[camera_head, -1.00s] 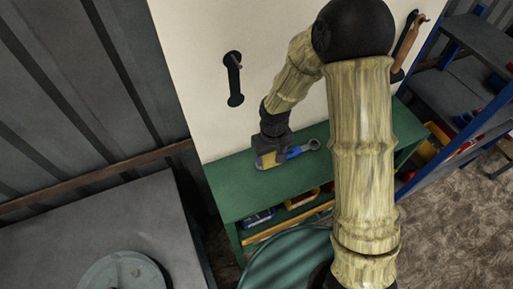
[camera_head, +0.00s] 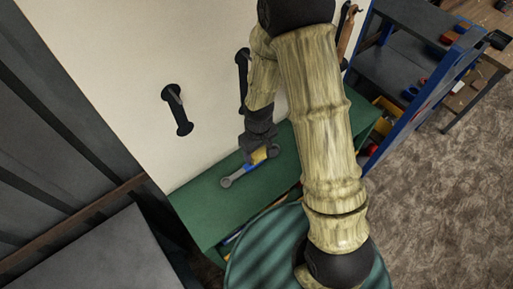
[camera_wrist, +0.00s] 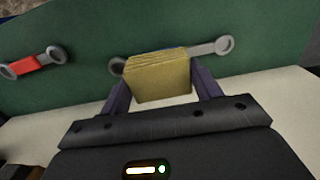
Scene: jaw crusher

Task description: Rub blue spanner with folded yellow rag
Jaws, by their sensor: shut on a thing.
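My gripper (camera_head: 258,150) is shut on the folded yellow rag (camera_head: 260,156), a thick layered pad that shows clearly between the fingers in the wrist view (camera_wrist: 158,76). The blue spanner (camera_head: 250,167) lies flat on the green shelf top. The rag is over its right part in the head view, and its grey left ring end sticks out clear. In the wrist view the rag hides most of the spanner's middle; the grey ring ends and a blue sliver (camera_wrist: 176,47) show. The rag seems to touch the spanner, but I cannot tell for certain.
A spanner with a red middle (camera_wrist: 35,64) lies on the green top (camera_head: 205,205) beside the blue one. The pale board (camera_head: 125,85) with black holders (camera_head: 177,108) rises behind. A blue rack (camera_head: 400,115) stands right; a grey box top (camera_head: 105,255) is at lower left.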

